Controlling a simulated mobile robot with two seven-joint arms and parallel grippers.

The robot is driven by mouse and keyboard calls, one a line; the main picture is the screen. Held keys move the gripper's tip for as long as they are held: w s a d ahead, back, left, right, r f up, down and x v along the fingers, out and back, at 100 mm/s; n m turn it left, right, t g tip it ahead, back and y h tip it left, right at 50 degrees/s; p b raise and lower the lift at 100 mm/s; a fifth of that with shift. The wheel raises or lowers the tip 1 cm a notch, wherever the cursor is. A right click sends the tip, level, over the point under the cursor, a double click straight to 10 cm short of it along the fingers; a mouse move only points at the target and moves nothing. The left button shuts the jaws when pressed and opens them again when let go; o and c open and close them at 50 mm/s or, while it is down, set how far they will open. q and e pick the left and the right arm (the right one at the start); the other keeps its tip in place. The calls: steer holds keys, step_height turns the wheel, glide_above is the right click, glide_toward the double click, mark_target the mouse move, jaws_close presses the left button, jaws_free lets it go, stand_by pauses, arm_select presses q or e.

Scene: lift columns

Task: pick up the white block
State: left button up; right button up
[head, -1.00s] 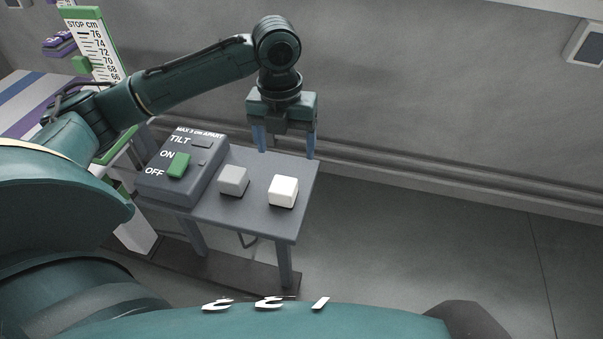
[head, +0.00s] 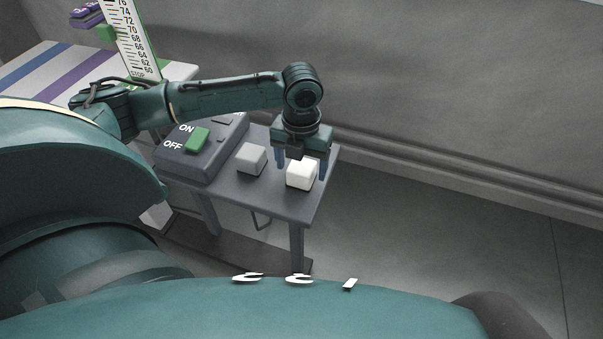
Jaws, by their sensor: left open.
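The white block (head: 301,175) sits on the small grey table (head: 262,198), near its right edge, in the head view. My left gripper (head: 302,171) points down at the block. Its two blue fingers are apart, one to the left and one to the right of the block in the picture. The gripper body covers the block's upper back part. I cannot tell how far down the fingers reach beside the block or whether they touch it. My right gripper is not in view.
A grey block (head: 251,158) stands left of the white one. A control box (head: 203,150) with a green switch (head: 197,140) is farther left on the table. A striped table (head: 60,75) and a height scale (head: 136,45) stand behind. Open floor lies to the right.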

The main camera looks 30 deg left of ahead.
arm_select(q)
steer(key=shift+f, duration=0.45)
jaws_close()
steer(key=shift+w+r, duration=0.1)
steer(key=shift+r, duration=0.1)
stand_by(0.6)
